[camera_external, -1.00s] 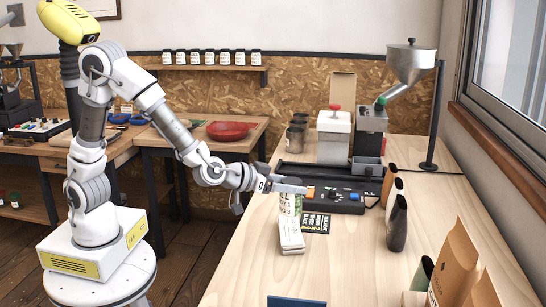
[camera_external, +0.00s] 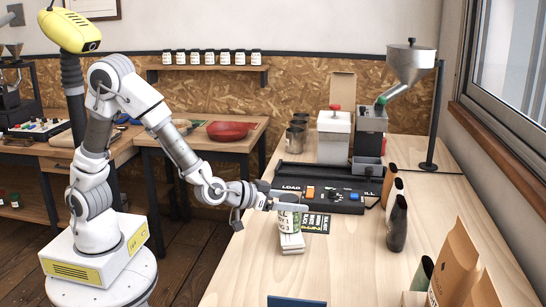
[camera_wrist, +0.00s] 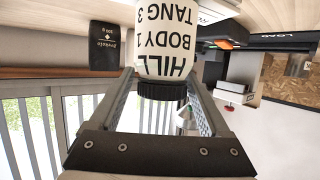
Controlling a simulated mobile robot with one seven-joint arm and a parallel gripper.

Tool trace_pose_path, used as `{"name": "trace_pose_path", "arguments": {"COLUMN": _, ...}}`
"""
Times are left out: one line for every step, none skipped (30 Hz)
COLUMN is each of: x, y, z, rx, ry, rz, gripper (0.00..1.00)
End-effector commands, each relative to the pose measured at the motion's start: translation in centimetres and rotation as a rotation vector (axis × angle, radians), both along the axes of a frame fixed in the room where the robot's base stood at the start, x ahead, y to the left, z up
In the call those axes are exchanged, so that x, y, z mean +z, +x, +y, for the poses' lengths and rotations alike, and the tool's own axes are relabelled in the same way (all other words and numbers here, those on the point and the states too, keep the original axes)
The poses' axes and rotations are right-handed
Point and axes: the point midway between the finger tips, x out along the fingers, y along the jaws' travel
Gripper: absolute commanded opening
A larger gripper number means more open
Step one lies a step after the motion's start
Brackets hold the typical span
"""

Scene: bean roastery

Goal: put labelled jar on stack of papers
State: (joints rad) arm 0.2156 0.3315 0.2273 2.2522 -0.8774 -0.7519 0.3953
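My gripper (camera_external: 288,207) is at the jar's top, reaching in from the left. In the wrist view the jar (camera_wrist: 168,45) appears upside down, its black lid (camera_wrist: 162,90) between the two fingers of my gripper (camera_wrist: 162,82), which look shut on it. The stack is not clear in the wrist view.
Dark bags (camera_external: 397,222) stand to the right, and paper bags (camera_external: 455,265) at the front right.

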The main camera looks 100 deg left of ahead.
Motion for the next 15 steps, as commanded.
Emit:
{"name": "trace_pose_path", "arguments": {"x": 0.0, "y": 0.0, "z": 0.0, "rx": 0.0, "ry": 0.0, "rz": 0.0, "gripper": 0.91}}
{"name": "trace_pose_path", "arguments": {"x": 0.0, "y": 0.0, "z": 0.0, "rx": 0.0, "ry": 0.0, "rz": 0.0, "gripper": 0.94}}
{"name": "trace_pose_path", "arguments": {"x": 0.0, "y": 0.0, "z": 0.0, "rx": 0.0, "ry": 0.0, "rz": 0.0, "gripper": 0.94}}
{"name": "trace_pose_path", "arguments": {"x": 0.0, "y": 0.0, "z": 0.0, "rx": 0.0, "ry": 0.0, "rz": 0.0, "gripper": 0.94}}
{"name": "trace_pose_path", "arguments": {"x": 0.0, "y": 0.0, "z": 0.0, "rx": 0.0, "ry": 0.0, "rz": 0.0, "gripper": 0.94}}
{"name": "trace_pose_path", "arguments": {"x": 0.0, "y": 0.0, "z": 0.0, "rx": 0.0, "ry": 0.0, "rz": 0.0, "gripper": 0.94}}
{"name": "trace_pose_path", "arguments": {"x": 0.0, "y": 0.0, "z": 0.0, "rx": 0.0, "ry": 0.0, "rz": 0.0, "gripper": 0.94}}
{"name": "trace_pose_path", "arguments": {"x": 0.0, "y": 0.0, "z": 0.0, "rx": 0.0, "ry": 0.0, "rz": 0.0, "gripper": 0.94}}
{"name": "trace_pose_path", "arguments": {"x": 0.1, "y": 0.0, "z": 0.0, "rx": 0.0, "ry": 0.0, "rz": 0.0, "gripper": 0.94}}
{"name": "trace_pose_path", "arguments": {"x": 0.1, "y": 0.0, "z": 0.0, "rx": 0.0, "ry": 0.0, "rz": 0.0, "gripper": 0.94}}
{"name": "trace_pose_path", "arguments": {"x": 0.2, "y": 0.0, "z": 0.0, "rx": 0.0, "ry": 0.0, "rz": 0.0, "gripper": 0.94}}
{"name": "trace_pose_path", "arguments": {"x": 0.4, "y": 0.0, "z": 0.0, "rx": 0.0, "ry": -0.001, "rz": -0.001, "gripper": 0.94}}
{"name": "trace_pose_path", "arguments": {"x": 0.6, "y": 0.0, "z": 0.0, "rx": 0.0, "ry": -0.001, "rz": -0.001, "gripper": 0.94}}
{"name": "trace_pose_path", "arguments": {"x": 0.9, "y": 0.0, "z": 0.0, "rx": 0.0, "ry": -0.001, "rz": -0.001, "gripper": 0.94}}
{"name": "trace_pose_path", "arguments": {"x": 1.4, "y": 0.0, "z": 0.0, "rx": -0.001, "ry": 0.0, "rz": -0.002, "gripper": 0.94}}
